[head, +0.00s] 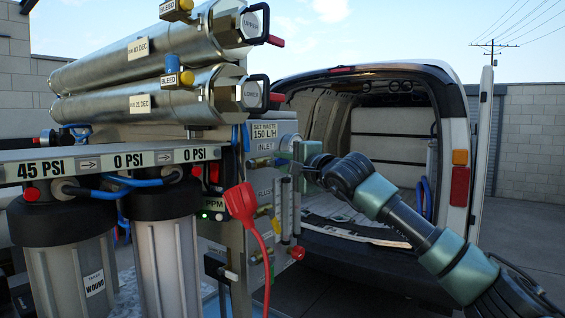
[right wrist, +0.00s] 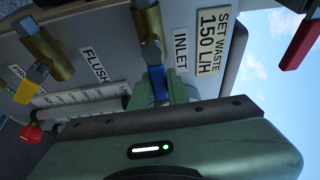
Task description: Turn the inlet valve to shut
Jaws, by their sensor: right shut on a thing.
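The inlet valve shows in the right wrist view as a brass body (right wrist: 148,22) with a blue lever (right wrist: 157,82), beside the INLET label (right wrist: 181,52). My right gripper (right wrist: 161,92) is shut on the blue lever, one green finger on each side of it. The lever's exact angle to the pipe is hard to tell. My left gripper is not in view.
Beside the inlet valve are a FLUSH label (right wrist: 94,64), another brass valve (right wrist: 46,50) and a red knob (right wrist: 31,133). A red plug (head: 241,203) hangs before the panel. Steel membrane tubes (head: 140,62) lie above; an open van (head: 400,130) stands behind.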

